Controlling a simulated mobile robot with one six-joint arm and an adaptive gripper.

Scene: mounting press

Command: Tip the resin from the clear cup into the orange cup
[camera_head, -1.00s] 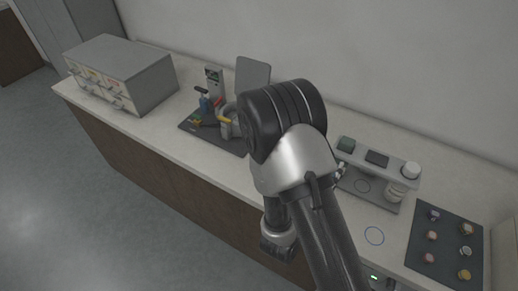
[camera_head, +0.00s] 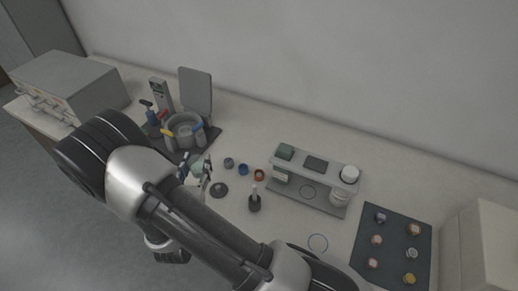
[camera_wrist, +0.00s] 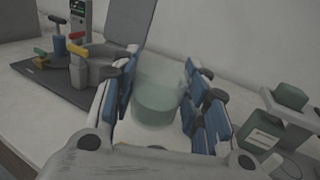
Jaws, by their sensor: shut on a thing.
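My gripper (camera_wrist: 160,100) is shut on the clear cup (camera_wrist: 159,88), with blue-padded fingers on both sides. The cup is see-through at the top and pale green lower down; it looks about upright in the wrist view. In the head view my gripper (camera_head: 196,172) is at the left-middle of the bench, partly hidden by my arm. The orange cup (camera_head: 259,175) stands on the bench to the right of my gripper and apart from it. I cannot make out the orange cup in the wrist view.
A blue cup (camera_head: 243,169) and a grey cup (camera_head: 228,162) stand left of the orange cup. A dark bottle-like item (camera_head: 254,201) stands in front. A grey rack (camera_head: 313,180) is to the right, the press (camera_head: 184,130) to the left. A dark mat (camera_head: 392,245) holds several small pieces.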

